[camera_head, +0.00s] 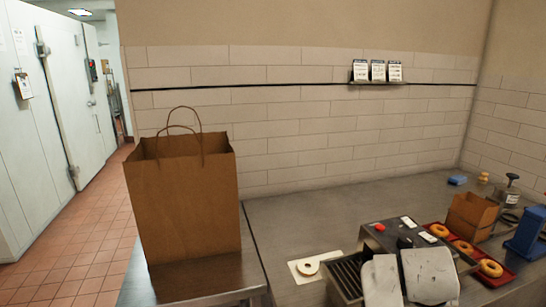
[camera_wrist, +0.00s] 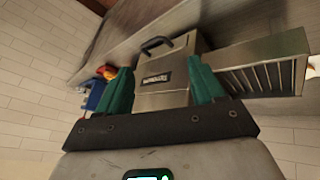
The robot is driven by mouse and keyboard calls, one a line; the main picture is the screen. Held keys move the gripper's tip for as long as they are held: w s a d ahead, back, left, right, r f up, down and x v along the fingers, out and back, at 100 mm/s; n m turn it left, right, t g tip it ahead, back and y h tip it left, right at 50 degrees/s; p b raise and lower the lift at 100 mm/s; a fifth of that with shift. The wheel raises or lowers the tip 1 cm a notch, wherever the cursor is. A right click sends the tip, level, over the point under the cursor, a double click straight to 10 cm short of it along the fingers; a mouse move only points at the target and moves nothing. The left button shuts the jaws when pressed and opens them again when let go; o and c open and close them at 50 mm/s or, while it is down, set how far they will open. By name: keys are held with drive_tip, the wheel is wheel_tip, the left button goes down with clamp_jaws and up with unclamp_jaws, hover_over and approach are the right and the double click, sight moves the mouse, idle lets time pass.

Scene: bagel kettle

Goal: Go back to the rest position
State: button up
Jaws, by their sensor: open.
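My gripper (camera_wrist: 159,66) shows in the wrist view with its two green fingers spread apart and nothing between them. Beyond the fingers is a steel box with a black handle and a dark label (camera_wrist: 160,84); I cannot tell if the fingers touch it. The steel unit with a red button and small white panels (camera_head: 395,238) stands on the counter in the head view. The gripper fingers cannot be made out in the head view.
A brown paper bag (camera_head: 185,205) stands at left on a steel table. The counter (camera_head: 300,215) is bare at its middle. A bagel lies on white paper (camera_head: 297,271). At right are a red tray of bagels (camera_head: 497,281), a brown carton (camera_head: 470,217) and a blue object (camera_head: 524,236).

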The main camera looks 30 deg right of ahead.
drive_tip(key=s+a+f+n+y, duration=0.3)
drive_tip(key=s+a+f+n, duration=0.1)
drive_tip(key=s+a+f, duration=0.3)
drive_tip(key=s+a+f+n+y, duration=0.3)
drive_tip(key=s+a+f, duration=0.3)
drive_tip(key=a+f, duration=0.6)
drive_tip(key=a+n, duration=0.1)
drive_tip(key=a, duration=0.1)
drive_tip(key=shift+s+a, duration=0.3)
drive_tip(key=shift+s, duration=0.1)
idle(0.4)
